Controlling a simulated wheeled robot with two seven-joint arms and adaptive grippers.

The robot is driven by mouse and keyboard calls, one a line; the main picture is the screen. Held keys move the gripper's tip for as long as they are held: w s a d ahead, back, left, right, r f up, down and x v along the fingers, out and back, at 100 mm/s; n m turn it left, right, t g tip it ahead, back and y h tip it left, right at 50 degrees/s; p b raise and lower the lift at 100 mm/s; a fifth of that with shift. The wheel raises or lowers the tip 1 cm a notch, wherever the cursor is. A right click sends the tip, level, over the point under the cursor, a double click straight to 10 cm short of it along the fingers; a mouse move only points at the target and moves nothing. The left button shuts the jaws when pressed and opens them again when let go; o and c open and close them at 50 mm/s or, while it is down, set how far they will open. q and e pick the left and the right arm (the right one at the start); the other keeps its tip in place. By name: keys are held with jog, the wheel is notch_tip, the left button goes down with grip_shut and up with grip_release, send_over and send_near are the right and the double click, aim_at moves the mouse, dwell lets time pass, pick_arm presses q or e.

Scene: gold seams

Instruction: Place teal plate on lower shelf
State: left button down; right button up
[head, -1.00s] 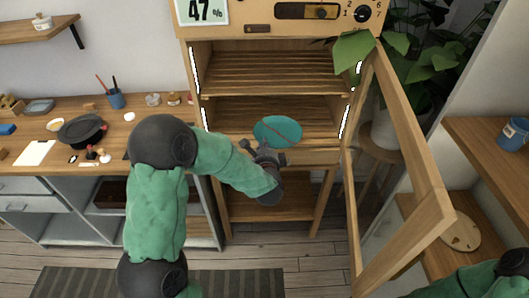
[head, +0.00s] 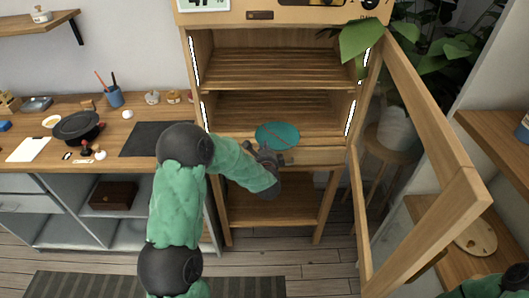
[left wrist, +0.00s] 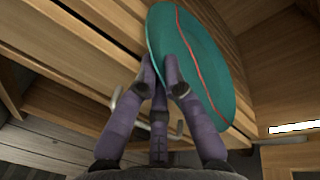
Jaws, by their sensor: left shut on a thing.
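The teal plate (head: 278,134) with a thin reddish seam is in front of the lower shelf (head: 240,118) of the wooden cabinet, at the opening. My left gripper (head: 268,158) is shut on the plate's near edge. In the left wrist view the plate (left wrist: 205,70) is tilted, with the fingers (left wrist: 160,85) at its rim. I cannot tell whether the plate touches the shelf. My right gripper is not in view; only part of my right arm shows at the lower right corner.
The upper shelf (head: 265,75) is empty. The open glazed door (head: 425,150) stands to the right, with plant leaves (head: 362,45) near its top. A workbench (head: 40,155) with a black bowl (head: 78,127) and a blue pen cup (head: 115,98) is at left.

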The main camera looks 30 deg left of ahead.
pick_arm(q)
jog(key=shift+r, duration=0.1)
jog(key=c, duration=1.8)
grip_release()
jog(key=shift+f, duration=0.25)
jog(key=o, duration=0.5)
jog(key=shift+c, duration=0.2)
